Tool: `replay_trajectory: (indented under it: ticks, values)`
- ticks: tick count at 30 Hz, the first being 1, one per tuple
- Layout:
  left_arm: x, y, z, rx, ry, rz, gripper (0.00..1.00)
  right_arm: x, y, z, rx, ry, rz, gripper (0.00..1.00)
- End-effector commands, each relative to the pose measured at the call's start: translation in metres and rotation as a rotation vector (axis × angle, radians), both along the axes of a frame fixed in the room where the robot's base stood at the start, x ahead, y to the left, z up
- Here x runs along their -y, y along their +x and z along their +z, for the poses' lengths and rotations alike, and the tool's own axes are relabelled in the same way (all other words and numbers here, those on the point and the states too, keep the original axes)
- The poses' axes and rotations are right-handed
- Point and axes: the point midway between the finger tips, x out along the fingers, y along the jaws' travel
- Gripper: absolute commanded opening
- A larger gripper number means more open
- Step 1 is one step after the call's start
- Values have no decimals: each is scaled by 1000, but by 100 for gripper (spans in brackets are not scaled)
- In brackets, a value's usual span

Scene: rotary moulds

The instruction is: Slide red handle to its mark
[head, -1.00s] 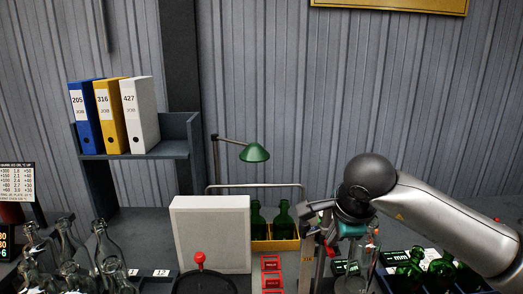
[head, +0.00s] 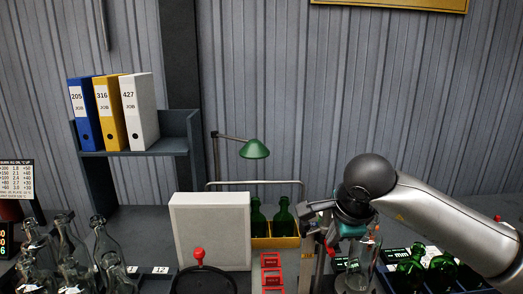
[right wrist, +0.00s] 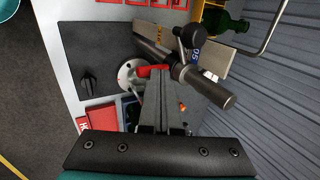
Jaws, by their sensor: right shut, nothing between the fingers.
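A red handle (right wrist: 152,70) shows in the right wrist view beside a round metal flange, just past my fingertips. In the head view a small red part (head: 331,251) shows below my wrist; I cannot tell if it is the same handle. My right gripper (right wrist: 163,76) is shut and empty, its fingertips close to the red handle; I cannot tell if they touch it. In the head view my right gripper (head: 340,232) is beside an upright post (head: 307,262), its fingers mostly hidden. The mark cannot be made out. My left gripper is not in view.
A grey rod with a black knob (right wrist: 193,35) lies close to my fingers. A clear bottle (head: 357,270) stands below my wrist, with green bottles (head: 410,273) to its right. A red-knobbed black disc (head: 205,280) and pale box (head: 210,230) are left.

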Motion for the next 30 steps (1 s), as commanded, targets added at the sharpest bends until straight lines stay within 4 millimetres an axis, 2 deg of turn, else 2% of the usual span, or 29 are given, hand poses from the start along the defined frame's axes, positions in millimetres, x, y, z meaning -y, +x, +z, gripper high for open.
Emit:
replay_trajectory:
  ticks: [10,30]
  values:
    - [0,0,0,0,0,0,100,0,0,1,0,0,0,0]
    - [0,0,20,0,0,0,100,0,0,42,1,0,0,0]
